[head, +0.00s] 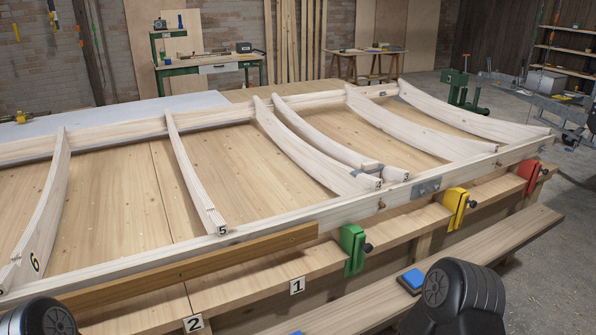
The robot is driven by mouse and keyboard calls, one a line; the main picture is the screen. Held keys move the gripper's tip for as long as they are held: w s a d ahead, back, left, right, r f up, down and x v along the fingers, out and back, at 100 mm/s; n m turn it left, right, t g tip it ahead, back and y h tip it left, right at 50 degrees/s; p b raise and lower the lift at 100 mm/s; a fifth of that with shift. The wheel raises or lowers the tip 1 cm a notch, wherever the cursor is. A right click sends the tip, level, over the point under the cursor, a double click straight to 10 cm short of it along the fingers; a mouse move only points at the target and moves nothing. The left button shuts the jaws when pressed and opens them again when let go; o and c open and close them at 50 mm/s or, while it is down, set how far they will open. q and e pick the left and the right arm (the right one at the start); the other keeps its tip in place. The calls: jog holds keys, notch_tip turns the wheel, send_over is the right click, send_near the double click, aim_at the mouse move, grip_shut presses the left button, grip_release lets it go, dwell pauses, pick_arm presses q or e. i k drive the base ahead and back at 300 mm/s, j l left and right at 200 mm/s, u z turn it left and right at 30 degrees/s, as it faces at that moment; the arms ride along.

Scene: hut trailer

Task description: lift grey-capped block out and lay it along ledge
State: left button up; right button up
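A short pale wooden block with grey ends (396,174) appears to lie among the curved ribs inside the wooden frame, near the rib ends to the right of centre. Ribs partly crowd it, so its full outline is hard to tell. The ledge (250,289) is a long wooden strip along the near side of the frame, with labels 1 and 2 on its front edge. Neither gripper shows; only dark rounded parts of my arms appear at the bottom left and bottom right.
Green (353,249), yellow (455,208) and red (529,177) clamps stand along the ledge. A brown board (200,265) lies against the frame's near rail at the left. A blue-topped block (412,279) sits on the lower plank. The ledge between the clamps looks clear.

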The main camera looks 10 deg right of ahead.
aim_at(372, 168)
jog(key=i+l+u, duration=0.1)
jog(key=l+u, duration=1.5)
jog(key=k+l, duration=0.1)
jog(key=l, duration=0.35)
jog(key=k+l+u, duration=0.1)
jog(key=l, duration=0.3)
jog(key=k+l+u, duration=0.1)
jog(key=l, duration=0.35)
jog(key=k+l, duration=0.2)
jog(key=l, duration=0.2)
jog(key=k+l+u, duration=0.1)
jog(key=l, duration=0.3)
jog(key=k+l, duration=0.2)
jog(key=l, duration=0.2)
jog(key=u, duration=0.05)
